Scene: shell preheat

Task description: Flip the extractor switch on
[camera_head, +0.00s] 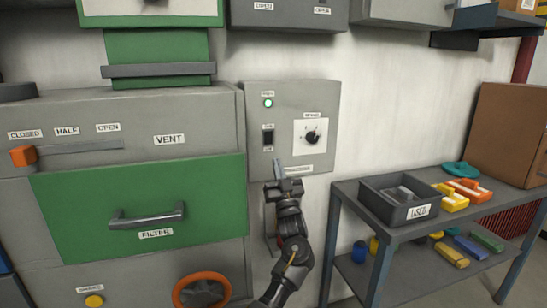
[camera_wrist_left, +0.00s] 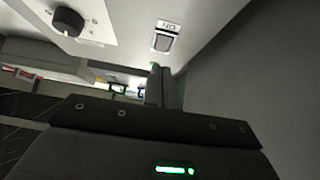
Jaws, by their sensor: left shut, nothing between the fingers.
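The extractor switch (camera_head: 268,137) is a dark rocker on the grey control panel (camera_head: 258,170), with small labels above and below it. In the left wrist view the switch (camera_wrist_left: 162,41) appears upside down, beside a label reading ON. I cannot tell which way its rocker is tipped. My left gripper (camera_head: 279,166) is shut and empty, just below the switch and close to the panel. Its fingers (camera_wrist_left: 160,86) point toward the panel in the left wrist view, with a visible gap to the switch. My right gripper is in neither view.
A green filter drawer (camera_head: 90,205) and an orange-handled vent slider (camera_head: 23,156) are left. A grey bench (camera_head: 345,190) with a bin (camera_head: 372,203) stands right.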

